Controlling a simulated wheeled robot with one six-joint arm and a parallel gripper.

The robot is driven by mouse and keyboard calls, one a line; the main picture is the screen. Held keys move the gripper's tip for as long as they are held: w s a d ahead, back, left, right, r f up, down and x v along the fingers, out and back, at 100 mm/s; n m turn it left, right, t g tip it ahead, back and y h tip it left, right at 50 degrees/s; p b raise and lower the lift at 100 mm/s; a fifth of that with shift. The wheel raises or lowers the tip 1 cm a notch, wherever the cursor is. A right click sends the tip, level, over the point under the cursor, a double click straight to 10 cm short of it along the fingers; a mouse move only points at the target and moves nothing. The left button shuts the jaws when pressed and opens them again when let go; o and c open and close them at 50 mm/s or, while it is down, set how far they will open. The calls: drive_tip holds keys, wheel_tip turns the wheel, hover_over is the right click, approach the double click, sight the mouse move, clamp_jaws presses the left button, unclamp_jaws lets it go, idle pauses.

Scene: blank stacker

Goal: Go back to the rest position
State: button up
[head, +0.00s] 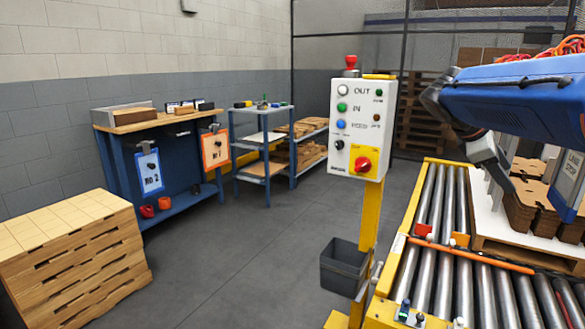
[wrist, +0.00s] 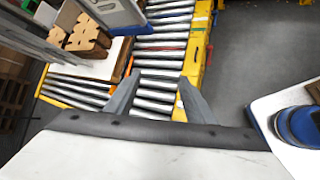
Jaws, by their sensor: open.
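My gripper (wrist: 161,78) is open and empty in the wrist view, with its two grey fingers apart above the roller conveyor (wrist: 165,58). In the head view my blue arm reaches in from the right, above the conveyor (head: 437,200), and partly hides what is behind it. A stack of brown cardboard blanks (head: 525,206) stands on a pale board beside the rollers, and it also shows at the upper left of the wrist view (wrist: 83,35). No object is between the fingers.
A yellow post carries a control box (head: 362,125) with a grey bin (head: 343,268) below. A wooden stack (head: 75,255) stands at the left. A blue workbench (head: 165,165) and a shelf cart (head: 262,150) line the wall. The grey floor between is clear.

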drive_tip(key=s+a+f+m+t+y, duration=0.3)
drive_tip(key=s+a+f+m+y, duration=0.6)
drive_tip(key=s+a+f, duration=1.2)
wheel_tip(320, 180, down, 4)
drive_tip(key=shift+s+a+r+m+t, duration=0.35)
drive_tip(key=shift+s+m, duration=0.3)
drive_tip(key=shift+m, duration=0.45)
drive_tip(key=shift+c, duration=0.7)
